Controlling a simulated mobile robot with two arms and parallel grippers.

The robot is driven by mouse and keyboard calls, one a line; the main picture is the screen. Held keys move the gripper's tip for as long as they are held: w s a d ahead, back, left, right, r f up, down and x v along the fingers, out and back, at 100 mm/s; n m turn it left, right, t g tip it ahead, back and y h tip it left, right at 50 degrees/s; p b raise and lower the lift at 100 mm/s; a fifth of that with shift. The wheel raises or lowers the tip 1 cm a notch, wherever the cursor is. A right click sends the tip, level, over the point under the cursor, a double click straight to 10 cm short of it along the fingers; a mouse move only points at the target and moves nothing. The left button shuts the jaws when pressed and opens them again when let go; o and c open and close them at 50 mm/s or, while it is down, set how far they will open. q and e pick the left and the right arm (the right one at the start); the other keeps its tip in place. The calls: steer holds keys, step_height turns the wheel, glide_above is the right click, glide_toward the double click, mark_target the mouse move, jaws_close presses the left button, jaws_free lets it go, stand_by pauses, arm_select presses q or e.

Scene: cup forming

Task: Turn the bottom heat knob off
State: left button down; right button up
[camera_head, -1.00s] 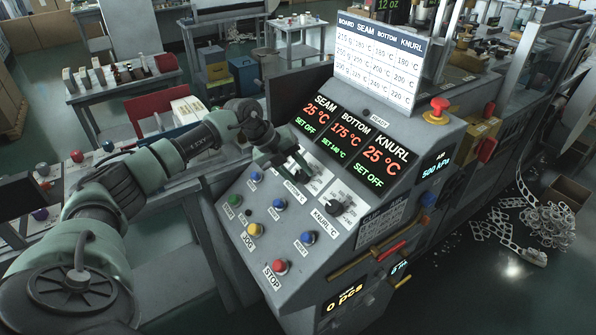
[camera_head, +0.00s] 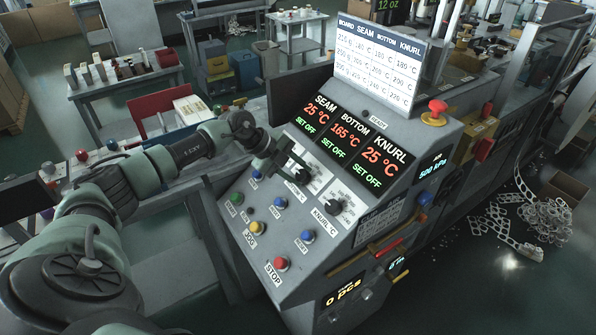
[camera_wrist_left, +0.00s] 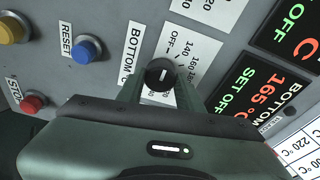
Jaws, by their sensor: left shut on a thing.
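The bottom heat knob (camera_wrist_left: 160,74) is black and round with a white pointer line, next to the BOTTOM °C label in the left wrist view. My left gripper (camera_wrist_left: 159,88) is shut on it, one finger on each side. In the head view the left gripper (camera_head: 294,168) reaches down to the sloped panel and partly hides the knobs there. The bottom display (camera_head: 347,138) reads 165 °C and SET OFF. The knurl knob (camera_head: 333,207) stands free lower right. My right gripper is not in view.
The seam and knurl readouts show 25 °C and SET OFF. Several coloured push buttons, including a red STOP button (camera_head: 281,264), sit lower on the panel. A red mushroom button (camera_head: 437,107) stands at the upper right. A printed temperature chart (camera_head: 382,68) stands above.

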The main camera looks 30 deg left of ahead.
arm_select(q)
steer(key=shift+a+r, duration=0.1)
steer(key=c, duration=0.9)
jaws_free()
steer(key=shift+s+a+r, duration=0.15)
steer(key=shift+a, duration=0.05)
steer(key=b+v, duration=0.2)
steer(key=v, duration=0.5)
steer(key=shift+r+b, duration=0.1)
steer(key=shift+b, duration=0.25)
